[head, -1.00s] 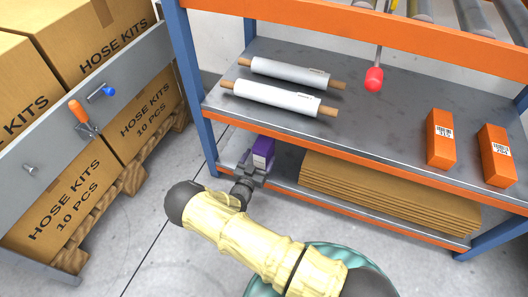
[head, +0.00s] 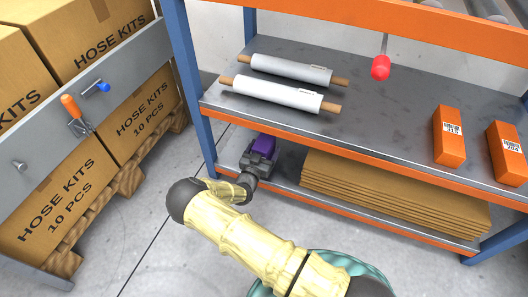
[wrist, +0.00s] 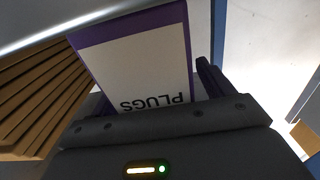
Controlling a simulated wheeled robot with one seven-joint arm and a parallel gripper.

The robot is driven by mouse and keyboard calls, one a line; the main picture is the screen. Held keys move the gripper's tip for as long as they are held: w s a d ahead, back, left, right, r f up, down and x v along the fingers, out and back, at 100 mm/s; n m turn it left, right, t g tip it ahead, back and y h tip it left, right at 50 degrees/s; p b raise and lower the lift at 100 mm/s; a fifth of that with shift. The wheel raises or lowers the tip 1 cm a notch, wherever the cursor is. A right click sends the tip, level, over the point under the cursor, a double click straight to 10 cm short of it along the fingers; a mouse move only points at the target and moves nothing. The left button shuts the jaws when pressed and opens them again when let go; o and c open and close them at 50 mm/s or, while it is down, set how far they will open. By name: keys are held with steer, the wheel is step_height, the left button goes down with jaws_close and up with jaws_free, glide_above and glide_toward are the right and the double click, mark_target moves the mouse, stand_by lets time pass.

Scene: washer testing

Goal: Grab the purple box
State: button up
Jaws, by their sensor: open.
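The purple box (head: 264,143) stands on the lower shelf of the rack, near its left end. In the wrist view the purple box (wrist: 140,62) fills the upper middle, with a white face lettered "PLUGS" upside down. My gripper (head: 258,160) is at the near side of the box. In the wrist view my gripper (wrist: 155,90) is open, with one dark finger showing to the right of the box. The other finger is mostly hidden at the left, so I cannot tell whether the fingers touch the box.
Stacked flat cardboard (head: 390,195) lies on the lower shelf right of the box. The upper shelf (head: 370,130) is close above, bearing white rolls (head: 275,92) and orange boxes (head: 448,136). A grey cart (head: 90,110) with hose-kit cartons stands at the left.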

steer(key=shift+d, duration=0.1)
steer(key=c, duration=1.3)
steer(key=shift+c, duration=0.2)
steer(key=shift+r, duration=0.15)
step_height(320, 180, up, 10)
steer(key=p, duration=0.6)
steer(key=shift+p, duration=0.3)
